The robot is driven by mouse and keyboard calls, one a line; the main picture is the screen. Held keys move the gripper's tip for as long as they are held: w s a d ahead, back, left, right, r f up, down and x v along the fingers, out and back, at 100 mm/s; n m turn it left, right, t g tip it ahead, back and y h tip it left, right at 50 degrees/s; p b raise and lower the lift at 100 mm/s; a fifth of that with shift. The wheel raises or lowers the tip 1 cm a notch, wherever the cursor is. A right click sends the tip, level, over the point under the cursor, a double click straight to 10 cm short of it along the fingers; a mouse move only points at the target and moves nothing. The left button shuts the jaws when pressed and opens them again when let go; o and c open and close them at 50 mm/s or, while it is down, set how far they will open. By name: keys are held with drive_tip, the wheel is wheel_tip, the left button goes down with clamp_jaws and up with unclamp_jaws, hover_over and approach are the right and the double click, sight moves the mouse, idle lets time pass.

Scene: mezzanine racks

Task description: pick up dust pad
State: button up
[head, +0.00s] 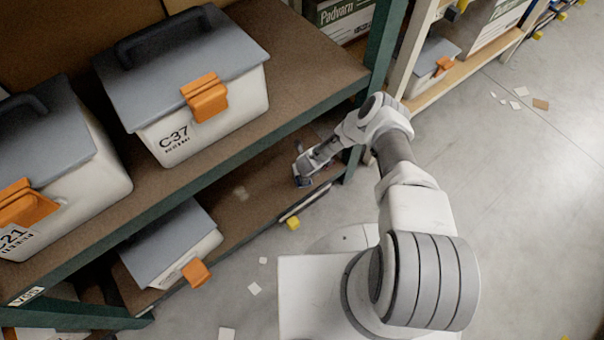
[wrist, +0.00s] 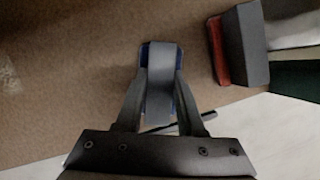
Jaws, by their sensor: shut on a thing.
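In the wrist view, my gripper (wrist: 161,85) is shut on a small grey and blue thing, which I take to be the dust pad (wrist: 159,57). A finger lies along each side of it, and a blue edge shows at its far end. In the head view, my gripper (head: 304,170) is low at the lower brown shelf, with the dark blue pad (head: 303,182) at its tip. I cannot tell whether the pad still touches the shelf. The fingers and palm hide part of it.
A grey block with a red side (wrist: 240,45) lies right of the pad. A thin dark rod (wrist: 182,124) shows behind my fingers. The upper shelf (head: 310,75) overhangs the lower shelf, with a green post (head: 382,40) beside my arm. A grey-lidded bin (head: 170,245) stands left on the lower shelf.

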clamp_jaws()
drive_tip(key=shift+r, duration=0.1)
wheel_tip(320, 180, up, 5)
drive_tip(key=p, duration=0.3)
drive_tip(key=shift+r, duration=0.1)
drive_tip(key=s+d+r+p, duration=0.2)
drive_tip(key=d+r, duration=0.4)
drive_tip(key=d, duration=0.5)
drive_tip(key=shift+d+p, duration=0.25)
drive_tip(key=shift+p, duration=0.4)
